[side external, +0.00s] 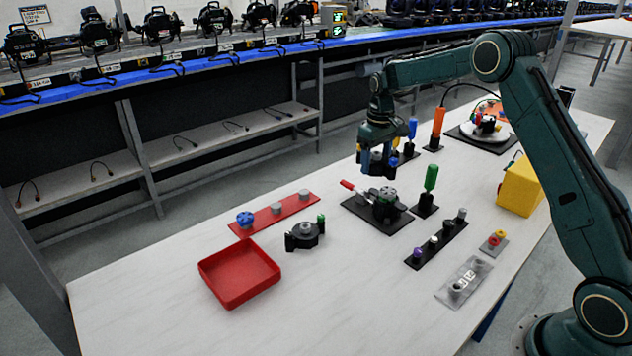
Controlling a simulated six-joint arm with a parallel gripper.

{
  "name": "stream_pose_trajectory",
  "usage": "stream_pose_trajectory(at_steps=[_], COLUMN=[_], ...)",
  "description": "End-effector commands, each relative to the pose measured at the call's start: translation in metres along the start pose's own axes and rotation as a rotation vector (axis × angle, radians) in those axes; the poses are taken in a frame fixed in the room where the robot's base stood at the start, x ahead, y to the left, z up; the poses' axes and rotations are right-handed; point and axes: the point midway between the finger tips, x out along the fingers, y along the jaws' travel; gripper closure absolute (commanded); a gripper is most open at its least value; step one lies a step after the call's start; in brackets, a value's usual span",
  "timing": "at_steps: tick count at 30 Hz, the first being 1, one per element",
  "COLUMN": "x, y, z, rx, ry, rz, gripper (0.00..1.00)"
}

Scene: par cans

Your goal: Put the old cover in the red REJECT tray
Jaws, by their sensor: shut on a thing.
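My gripper (377,168) is above and slightly behind the black fixture, its fingers pointing down. It is shut on a small grey part (376,157), which looks like the old cover; the fingers partly hide it. The part is held clear above the table. The red REJECT tray (232,300) lies at the front left and looks empty. My gripper is well to the right of and behind it. On the black fixture plate (358,212) a dark round assembly (386,203) sits beside a red-handled lever (348,185).
A red strip (292,207) holding a blue knob (245,219) and grey parts lies behind the tray. A black clamp-like part (305,235) stands right of it. Green (430,178) and orange (438,122) handled tools stand upright. A yellow box (519,187) is at right.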

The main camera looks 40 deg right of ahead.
Motion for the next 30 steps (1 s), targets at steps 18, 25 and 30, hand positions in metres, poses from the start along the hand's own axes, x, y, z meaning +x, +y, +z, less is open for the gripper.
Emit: stream_pose_trajectory(at_steps=[18, 25, 30], x=[-0.025, -0.034, -0.040], y=[-0.216, -0.303, -0.358], z=[-0.073, -0.073, -0.065], rx=[-0.007, -0.007, -0.005], ry=[0.003, 0.003, 0.003], rz=[0.000, 0.000, -0.001], gripper=[0.54, 0.54, 0.54])
